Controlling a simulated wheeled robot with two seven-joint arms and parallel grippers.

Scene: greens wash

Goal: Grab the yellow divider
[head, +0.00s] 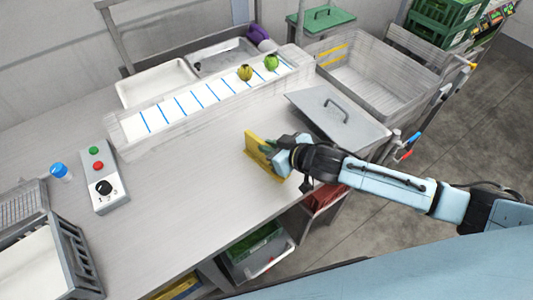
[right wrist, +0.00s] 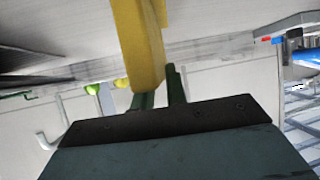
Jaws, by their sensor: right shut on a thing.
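The yellow divider (head: 257,156) is at the right part of the table, near the front edge, standing on edge or held just above it; I cannot tell whether it touches the top. My right gripper (head: 274,148) comes in from the right and is shut on the divider. In the right wrist view the yellow divider (right wrist: 140,40) runs up from between the dark green fingers (right wrist: 160,90). My left gripper is not in view.
A grey lid (head: 335,118) with a handle lies right of the divider. A control box (head: 101,178) and a grey crate (head: 75,255) stand at left. The middle table is clear.

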